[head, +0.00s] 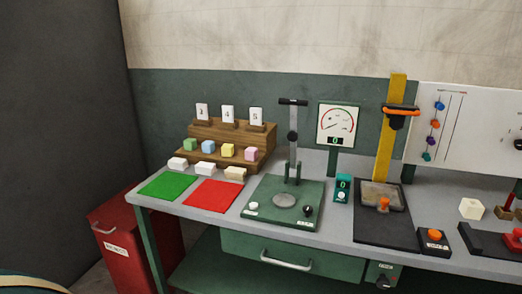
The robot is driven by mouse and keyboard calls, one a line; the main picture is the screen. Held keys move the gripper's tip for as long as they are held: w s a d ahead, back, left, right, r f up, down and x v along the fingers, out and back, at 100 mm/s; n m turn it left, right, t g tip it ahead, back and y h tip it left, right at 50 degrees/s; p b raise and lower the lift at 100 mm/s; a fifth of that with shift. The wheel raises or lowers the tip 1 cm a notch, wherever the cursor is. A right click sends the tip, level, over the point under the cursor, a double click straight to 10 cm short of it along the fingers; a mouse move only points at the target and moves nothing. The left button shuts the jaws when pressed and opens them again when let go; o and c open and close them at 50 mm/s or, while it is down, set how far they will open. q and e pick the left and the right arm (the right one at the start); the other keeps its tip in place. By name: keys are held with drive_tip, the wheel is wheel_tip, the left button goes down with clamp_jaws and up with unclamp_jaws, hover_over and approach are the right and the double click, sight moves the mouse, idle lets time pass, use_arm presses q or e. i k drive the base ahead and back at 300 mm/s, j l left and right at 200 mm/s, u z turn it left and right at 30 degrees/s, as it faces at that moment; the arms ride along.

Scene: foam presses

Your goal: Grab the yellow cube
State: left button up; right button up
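The yellow cube (228,150) sits on the lower step of a wooden stepped rack (216,166) at the back left of the bench. A blue cube (208,146) is just left of it, and a pink cube (251,154) is to its right. A green cube (190,144) stands at the left end of the row. Neither of my grippers shows in the head view, so whether they are open or shut is not visible.
White and beige blocks (204,168) lie in front of the rack. A green mat (168,187) and red mat (213,194) lie on the bench's left. A lever press (285,202) stands right of the rack, with a gauge (336,124) behind. A red bin (120,240) stands below left.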

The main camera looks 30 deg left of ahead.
sight(227, 149)
drive_tip(key=j+z, duration=0.35)
drive_tip(key=j, duration=0.15)
drive_tip(key=j+z, duration=0.35)
drive_tip(key=j, duration=0.15)
drive_tip(key=k+j, duration=0.1)
drive_tip(key=j, duration=0.25)
drive_tip(key=j+z, duration=0.15)
drive_tip(key=j, duration=0.25)
drive_tip(key=k+j, duration=0.15)
drive_tip(key=j, duration=0.2)
drive_tip(key=z, duration=0.05)
